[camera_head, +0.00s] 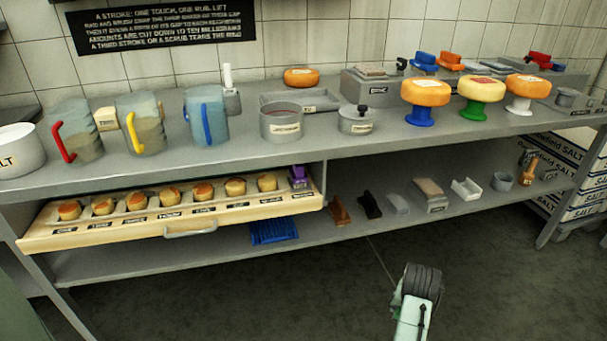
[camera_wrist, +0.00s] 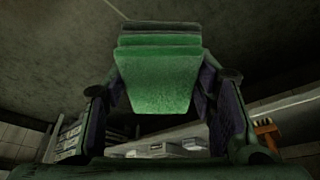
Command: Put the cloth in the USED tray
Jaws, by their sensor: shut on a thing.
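A folded, layered green pad that looks like the cloth (camera_wrist: 158,78) is between the two fingers of my gripper (camera_wrist: 163,98) in the wrist view. The fingers are shut on it from both sides, clear of any surface. In the head view my arm shows at the bottom right, in front of the bench and below the lower shelf; the cloth cannot be made out there. A shallow grey tray (camera_head: 271,100) with a small label stands at the back of the bench top. I cannot read whether it says USED.
The bench top (camera_head: 330,146) holds jugs, pots and several cheese wheels on coloured stands. A wooden drawer (camera_head: 140,232) of small cheeses sticks out at left. The lower shelf (camera_head: 400,222) holds brushes, blocks and small containers. Salt boxes (camera_head: 577,165) stand at right. The floor in front is clear.

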